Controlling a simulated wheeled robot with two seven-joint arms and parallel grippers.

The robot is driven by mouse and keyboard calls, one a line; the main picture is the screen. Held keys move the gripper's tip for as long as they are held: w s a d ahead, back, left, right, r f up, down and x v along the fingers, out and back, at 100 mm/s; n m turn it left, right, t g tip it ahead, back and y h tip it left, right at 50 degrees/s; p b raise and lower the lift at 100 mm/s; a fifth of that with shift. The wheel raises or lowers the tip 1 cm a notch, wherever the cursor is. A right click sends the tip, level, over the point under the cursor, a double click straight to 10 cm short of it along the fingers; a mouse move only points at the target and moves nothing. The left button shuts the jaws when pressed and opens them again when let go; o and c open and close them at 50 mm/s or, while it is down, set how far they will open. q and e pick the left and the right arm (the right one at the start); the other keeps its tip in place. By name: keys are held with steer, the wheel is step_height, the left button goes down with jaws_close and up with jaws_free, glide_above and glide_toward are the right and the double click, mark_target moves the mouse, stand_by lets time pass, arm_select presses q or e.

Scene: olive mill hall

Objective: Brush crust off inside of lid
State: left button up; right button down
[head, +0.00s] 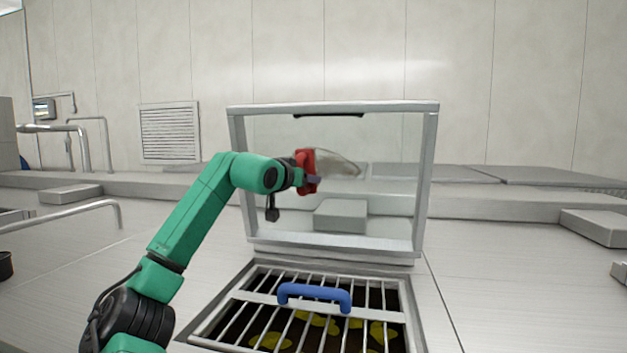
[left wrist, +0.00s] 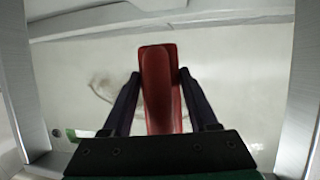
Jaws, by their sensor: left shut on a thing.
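The lid (head: 433,150) stands open and upright, a clear panel in a pale metal frame. Its frame also shows at the right of the left wrist view (left wrist: 301,95). A greyish-brown crust patch (head: 338,163) shows on the panel, and a faint brownish smear shows in the left wrist view (left wrist: 103,88). My left gripper (head: 316,180) is shut on a red brush (head: 305,160), held in front of the panel beside the patch. The brush lies between both fingers in the left wrist view (left wrist: 161,85). I cannot tell whether its bristles touch the panel. My right gripper is not in view.
Below the lid is an opening with a metal grate (head: 240,297), a blue handle (head: 314,292) and yellowish matter under the bars. Grey blocks (head: 595,227) and pipes (head: 60,128) stand around. The metal surface right of the opening is clear.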

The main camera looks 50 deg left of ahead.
arm_select(q)
steer(key=shift+s+a, duration=0.45)
steer(key=shift+a, duration=0.15)
steer(key=shift+w+d, duration=1.05)
steer(key=shift+d, duration=0.35)
steer(key=shift+w+d, duration=1.05)
steer(key=shift+d, duration=0.35)
steer(key=shift+w+d, duration=1.05)
steer(key=shift+d, duration=0.35)
steer(key=shift+w+d+r, duration=0.1)
steer(key=shift+w+d, duration=0.85)
steer(key=shift+d, duration=0.3)
steer(key=shift+w+d, duration=0.95)
steer(key=shift+d, duration=0.3)
steer(key=shift+w+d+r, duration=0.1)
steer(key=shift+w+d, duration=0.85)
steer(key=shift+d, duration=0.3)
steer(key=shift+d+r, duration=0.2)
steer(key=shift+r, duration=0.55)
steer(key=shift+s+r, duration=0.1)
steer(key=shift+r, duration=0.1)
steer(key=shift+s+a+f, duration=0.1)
steer(key=shift+s+a, duration=1.6)
steer(key=shift+a, duration=0.55)
steer(key=shift+s+a+r, duration=0.1)
steer(key=shift+s+a, duration=1.65)
steer(key=shift+a, duration=0.55)
steer(key=shift+s+a+f, duration=0.1)
steer(key=shift+s+a, duration=1.6)
steer(key=shift+a, duration=0.55)
